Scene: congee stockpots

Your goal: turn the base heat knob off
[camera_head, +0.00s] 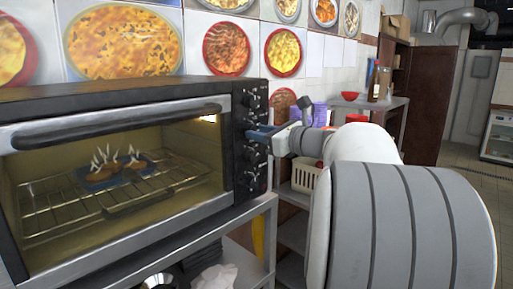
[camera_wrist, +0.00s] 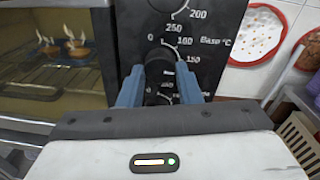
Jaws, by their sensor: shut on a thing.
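The countertop oven (camera_head: 120,85) has a black control panel (camera_head: 238,172) with a column of dark knobs on its right side. In the wrist view, a dark knob (camera_wrist: 157,70) sits beside the printed words "Base °C", with a number scale around it. My gripper (camera_wrist: 160,70) has its blue fingers on both sides of this knob and is shut on it. In the head view, my gripper (camera_head: 259,132) reaches the panel from the right, at an upper-middle knob. The knob's pointer setting cannot be read clearly, and the fingers hide part of the lower scale.
The oven is lit, and a blue tray (camera_head: 105,180) with steaming or smoking food sits on its rack. The oven stands on a metal stand (camera_head: 262,225). A cream basket (camera_head: 303,176) and shelves are close to the right of it, below my arm. Tiled wall is behind.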

